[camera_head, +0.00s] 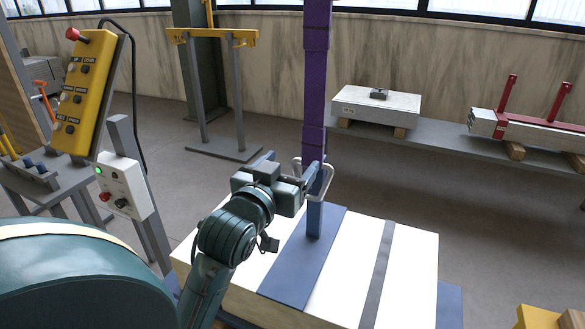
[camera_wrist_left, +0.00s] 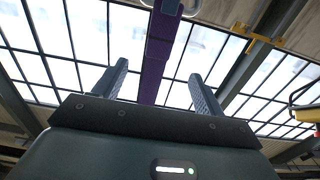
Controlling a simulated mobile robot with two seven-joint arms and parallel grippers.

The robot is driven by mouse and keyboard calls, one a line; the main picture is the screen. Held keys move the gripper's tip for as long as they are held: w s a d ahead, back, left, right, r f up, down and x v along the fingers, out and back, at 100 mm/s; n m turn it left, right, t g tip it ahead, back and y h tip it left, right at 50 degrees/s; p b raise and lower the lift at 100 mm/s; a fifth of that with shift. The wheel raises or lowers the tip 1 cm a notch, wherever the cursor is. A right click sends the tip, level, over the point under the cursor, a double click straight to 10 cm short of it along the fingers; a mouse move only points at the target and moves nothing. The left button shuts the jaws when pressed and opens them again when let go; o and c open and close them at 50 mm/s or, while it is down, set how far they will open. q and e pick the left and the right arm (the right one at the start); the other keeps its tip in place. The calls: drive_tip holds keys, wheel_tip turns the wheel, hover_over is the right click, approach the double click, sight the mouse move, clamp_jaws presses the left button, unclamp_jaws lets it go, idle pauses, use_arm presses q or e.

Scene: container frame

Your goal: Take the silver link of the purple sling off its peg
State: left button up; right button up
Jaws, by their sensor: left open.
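The purple sling (camera_head: 315,85) hangs straight down from above in the head view. The silver link (camera_head: 328,180) is at its lower end, by the top of a blue upright post (camera_head: 314,220) on the white block. The peg itself is hard to make out behind my gripper. My left gripper (camera_head: 311,177) is at the link's height, close beside it. In the left wrist view my left gripper (camera_wrist_left: 158,70) is open, with nothing seen between its fingers. The purple sling (camera_wrist_left: 160,55) and part of the link (camera_wrist_left: 165,7) show beyond the fingertips. My right gripper is in neither view.
The white block (camera_head: 400,250) carries a blue band and a grey strip. A yellow control pendant (camera_head: 84,90) and a white switch box (camera_head: 122,185) stand at the left. A yellow-topped stand (camera_head: 212,38) and a low bench (camera_head: 450,135) are behind. Floor between is clear.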

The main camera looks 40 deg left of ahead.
sight(312, 138)
use_arm(q)
drive_tip(key=p+x, duration=0.1)
drive_tip(key=x, duration=1.2)
drive_tip(key=shift+r+p, duration=0.1)
drive_tip(key=shift+p, duration=0.25)
drive_tip(key=shift+c, duration=0.3)
drive_tip(key=c, duration=1.3)
